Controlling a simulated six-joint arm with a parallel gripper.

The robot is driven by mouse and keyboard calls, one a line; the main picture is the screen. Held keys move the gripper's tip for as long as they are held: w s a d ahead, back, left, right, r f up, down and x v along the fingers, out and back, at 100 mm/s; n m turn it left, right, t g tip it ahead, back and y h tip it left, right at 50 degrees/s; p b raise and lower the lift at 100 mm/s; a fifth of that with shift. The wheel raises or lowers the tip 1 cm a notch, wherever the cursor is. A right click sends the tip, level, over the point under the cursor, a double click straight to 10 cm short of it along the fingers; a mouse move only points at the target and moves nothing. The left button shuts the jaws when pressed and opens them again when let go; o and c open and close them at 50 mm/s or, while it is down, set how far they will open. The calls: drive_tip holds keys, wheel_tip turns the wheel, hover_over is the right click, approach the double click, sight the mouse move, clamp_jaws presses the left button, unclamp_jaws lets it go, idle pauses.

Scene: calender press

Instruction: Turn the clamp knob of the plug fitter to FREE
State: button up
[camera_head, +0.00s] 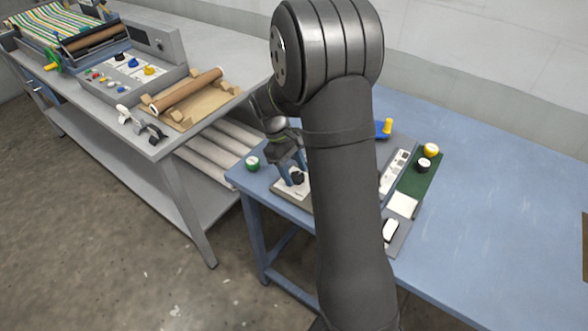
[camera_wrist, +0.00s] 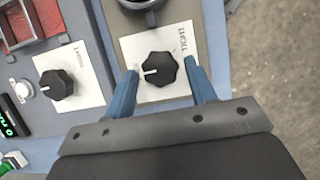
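A black lobed knob (camera_wrist: 161,70) sits on a white plate (camera_wrist: 160,96) in the wrist view. A label that seems to read TIGHT stands at its right. The knob's white pointer line points left. My gripper (camera_wrist: 160,69) is open, its two blue fingers apart on either side of this knob. I see no clear contact; the left finger may cover a label there. In the head view the same black knob (camera_head: 298,177) shows just below my gripper (camera_head: 291,173), at the left end of the blue table. Much of the fitter is hidden behind my arm.
A second black knob (camera_wrist: 56,84) on a white plate is at the left in the wrist view. A round dark part (camera_wrist: 141,3) is at its top edge. In the head view, a green button (camera_head: 253,163) is left of my gripper.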

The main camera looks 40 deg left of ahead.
drive_tip(key=shift+o, duration=0.5)
drive_tip(key=v, duration=1.7)
drive_tip(key=shift+a+r, duration=0.15)
drive_tip(key=x, duration=1.7)
